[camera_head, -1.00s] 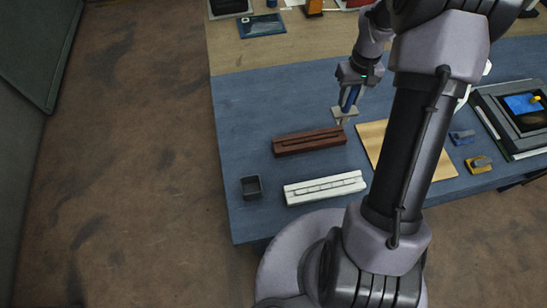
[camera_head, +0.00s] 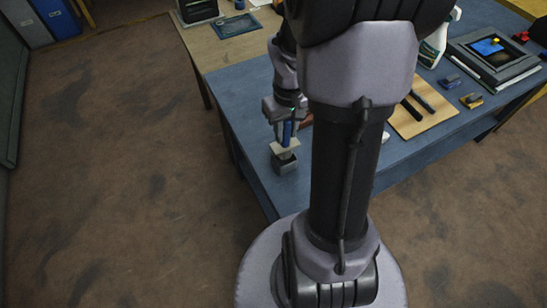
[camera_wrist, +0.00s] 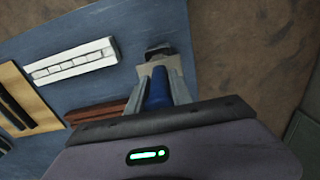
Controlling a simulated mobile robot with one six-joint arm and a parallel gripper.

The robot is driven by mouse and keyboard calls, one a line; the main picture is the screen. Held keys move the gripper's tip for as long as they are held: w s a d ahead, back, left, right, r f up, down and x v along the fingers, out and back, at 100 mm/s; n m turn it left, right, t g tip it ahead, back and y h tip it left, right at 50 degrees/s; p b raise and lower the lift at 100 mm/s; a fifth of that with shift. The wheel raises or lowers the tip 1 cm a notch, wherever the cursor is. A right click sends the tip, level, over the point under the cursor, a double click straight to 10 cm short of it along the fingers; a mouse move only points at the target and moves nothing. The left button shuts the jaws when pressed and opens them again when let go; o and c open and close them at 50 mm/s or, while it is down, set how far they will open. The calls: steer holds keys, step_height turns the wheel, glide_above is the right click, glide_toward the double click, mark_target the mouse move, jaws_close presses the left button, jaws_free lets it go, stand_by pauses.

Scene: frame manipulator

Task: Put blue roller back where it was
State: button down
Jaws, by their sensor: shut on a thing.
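My gripper (camera_head: 287,130) is shut on the blue roller (camera_head: 287,136), which has a blue handle and a pale cream head at its lower end. It also shows between the fingers in the wrist view (camera_wrist: 158,88). A small dark grey cup (camera_head: 286,167) stands near the table's front left corner. The roller's head is right over the cup in the head view and hides much of its opening. In the wrist view the cup (camera_wrist: 158,50) shows just beyond the head. I cannot tell whether the head touches the cup.
A white slotted block (camera_wrist: 75,65) and a brown block (camera_wrist: 97,112) lie beside the cup on the blue table (camera_head: 245,115). A wooden board (camera_head: 440,119) with dark sticks lies to the right. The table edge is close by the cup. My arm hides the table's middle.

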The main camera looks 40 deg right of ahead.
mark_target(285, 143)
step_height(285, 143, down, 5)
steer(key=shift+f+b, duration=0.1)
steer(key=shift+b, duration=0.75)
steer(key=c, duration=1.1)
jaws_free()
steer(key=shift+c, duration=0.2)
